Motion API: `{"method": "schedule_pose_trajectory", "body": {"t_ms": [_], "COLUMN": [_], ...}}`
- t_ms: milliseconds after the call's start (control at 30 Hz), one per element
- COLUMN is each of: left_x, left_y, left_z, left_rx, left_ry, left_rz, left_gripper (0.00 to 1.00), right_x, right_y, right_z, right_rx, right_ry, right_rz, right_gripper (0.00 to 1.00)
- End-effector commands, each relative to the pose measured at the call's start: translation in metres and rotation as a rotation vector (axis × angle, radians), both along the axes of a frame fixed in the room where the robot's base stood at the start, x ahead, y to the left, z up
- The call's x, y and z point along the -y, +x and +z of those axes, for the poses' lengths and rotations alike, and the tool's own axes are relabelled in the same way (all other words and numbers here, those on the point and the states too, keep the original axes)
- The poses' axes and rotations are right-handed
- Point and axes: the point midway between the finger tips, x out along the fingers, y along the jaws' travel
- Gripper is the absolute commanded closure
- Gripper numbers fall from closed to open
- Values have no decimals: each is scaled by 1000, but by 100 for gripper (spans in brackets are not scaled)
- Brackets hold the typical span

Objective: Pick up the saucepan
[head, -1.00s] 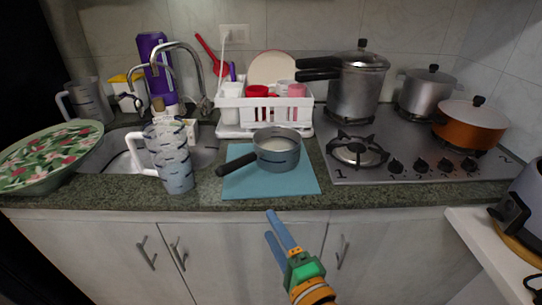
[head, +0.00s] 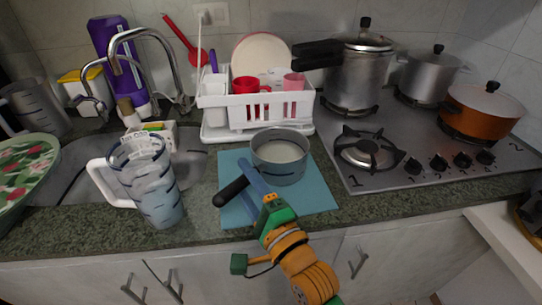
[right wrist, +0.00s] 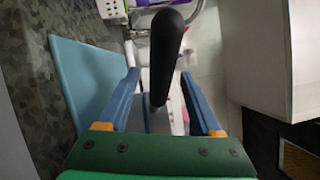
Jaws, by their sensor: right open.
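The grey saucepan (head: 281,163) stands upright on a blue mat (head: 313,196) on the counter. Its black handle (head: 231,191) points to the lower left. My right gripper (head: 243,180) reaches in from the front at the handle, close to the pan's near left side. In the right wrist view, the open blue fingers (right wrist: 160,76) have the black handle (right wrist: 167,45) between them, with gaps visible on both sides. The saucepan's body is mostly hidden behind the handle and gripper there. My left gripper is not in view.
A clear measuring jug (head: 152,185) stands left of the mat, by the sink. A white dish rack (head: 258,110) is behind the saucepan. The stove (head: 400,150) with a pressure cooker (head: 354,75) and other pots is to the right.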

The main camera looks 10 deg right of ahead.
Motion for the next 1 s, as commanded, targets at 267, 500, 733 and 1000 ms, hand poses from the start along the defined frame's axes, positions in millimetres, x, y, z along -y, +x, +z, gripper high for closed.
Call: {"method": "schedule_pose_trajectory", "body": {"t_ms": [267, 500, 733, 1000], "left_x": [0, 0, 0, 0], "left_y": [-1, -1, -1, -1], "left_z": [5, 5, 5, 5], "left_rx": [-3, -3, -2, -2], "left_ry": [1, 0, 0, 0], "left_rz": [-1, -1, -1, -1], "left_gripper": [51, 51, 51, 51], "right_x": [-12, -12, -12, -12], "right_y": [33, 33, 32, 32], "right_z": [5, 5, 5, 5], "right_rx": [1, 0, 2, 2], "right_ry": [0, -1, -1, -1], "right_rz": [0, 0, 1, 1], "right_gripper": [34, 59, 100, 100]}}
